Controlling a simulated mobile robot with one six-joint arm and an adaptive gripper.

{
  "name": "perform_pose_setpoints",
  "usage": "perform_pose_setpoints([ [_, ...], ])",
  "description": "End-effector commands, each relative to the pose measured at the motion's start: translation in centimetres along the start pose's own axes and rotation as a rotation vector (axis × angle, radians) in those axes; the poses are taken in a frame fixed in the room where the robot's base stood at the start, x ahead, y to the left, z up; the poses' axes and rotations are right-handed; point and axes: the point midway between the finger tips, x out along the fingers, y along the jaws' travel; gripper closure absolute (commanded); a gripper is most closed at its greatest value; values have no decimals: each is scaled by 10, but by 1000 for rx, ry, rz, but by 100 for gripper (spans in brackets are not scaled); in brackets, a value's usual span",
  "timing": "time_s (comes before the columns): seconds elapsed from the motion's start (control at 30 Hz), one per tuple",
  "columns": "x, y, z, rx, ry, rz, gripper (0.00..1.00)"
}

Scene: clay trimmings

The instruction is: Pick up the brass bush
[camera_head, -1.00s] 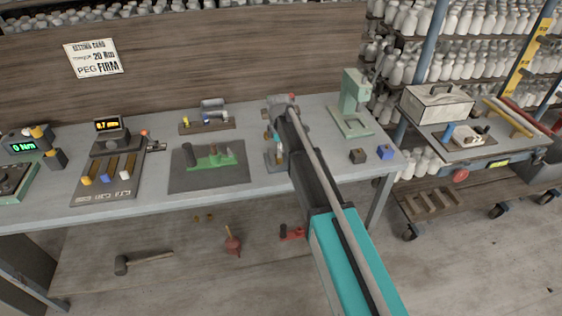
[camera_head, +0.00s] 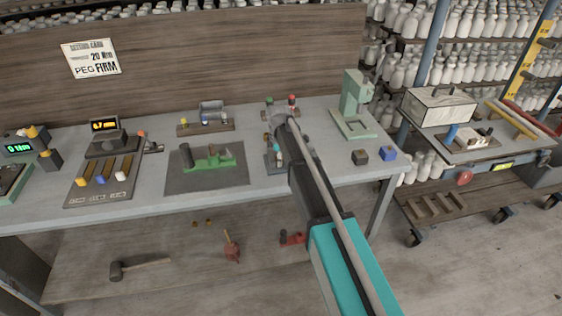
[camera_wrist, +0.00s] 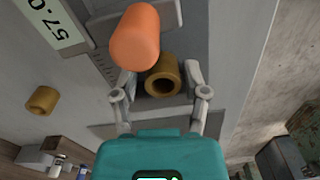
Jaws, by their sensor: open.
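A hollow brass bush (camera_wrist: 163,77) is in the wrist view, its dark bore facing the camera. It lies between the two fingers of my gripper (camera_wrist: 160,82), which are open on either side of it. I cannot tell whether either finger touches it. A second brass-coloured bush (camera_wrist: 42,100) lies apart to the left. In the head view my arm hides most of this spot, and I cannot clearly make out the bush there.
An orange cylinder (camera_wrist: 135,38) stands just beside the bush, partly overlapping it in view. On the bench are a green fixture (camera_head: 212,161), a pale green press (camera_head: 355,105) and a blue block (camera_head: 389,153).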

Motion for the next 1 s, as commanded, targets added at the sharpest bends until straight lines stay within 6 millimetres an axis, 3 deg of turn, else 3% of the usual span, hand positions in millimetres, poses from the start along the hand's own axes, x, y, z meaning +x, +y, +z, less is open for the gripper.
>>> perform_pose_setpoints([
  [0.23,0,0,0,0,0,0,44],
  [0.53,0,0,0,0,0,0,99],
  [1.0,-3,0,0,-1,0,0,100],
])
